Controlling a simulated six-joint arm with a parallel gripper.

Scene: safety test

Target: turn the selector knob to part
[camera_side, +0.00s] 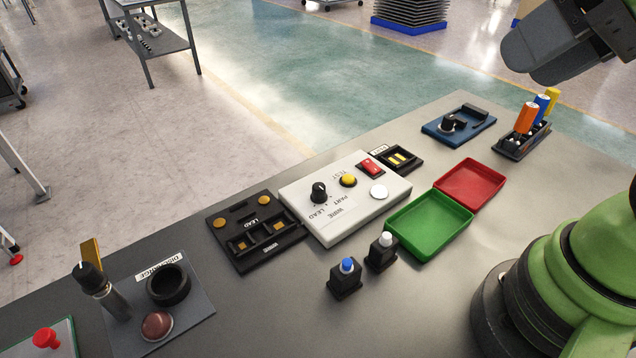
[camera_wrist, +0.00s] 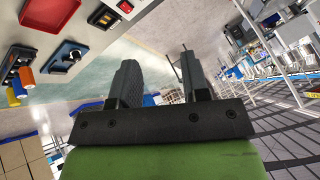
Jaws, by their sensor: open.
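The selector knob (camera_side: 319,191) is a small black dial with a white mark, on the white panel box (camera_side: 345,215) in the side view. Labels WIRE, PART and LEAD are printed near it, upside down in the picture. I cannot tell exactly which label its mark points to. My gripper (camera_side: 545,50) is at the top right of the side view, high above the table and far from the knob. In the wrist view my gripper (camera_wrist: 158,78) shows two dark fingers spread apart with nothing between them. The knob does not show in the wrist view.
Around the panel are a black fixture (camera_side: 254,250), green tray (camera_side: 428,228), red tray (camera_side: 470,186), blue fixture (camera_side: 480,128) and a rack of coloured cylinders (camera_side: 522,142). Two button posts (camera_side: 345,280) (camera_side: 381,255) stand in front. A discharge station (camera_side: 158,300) is at left.

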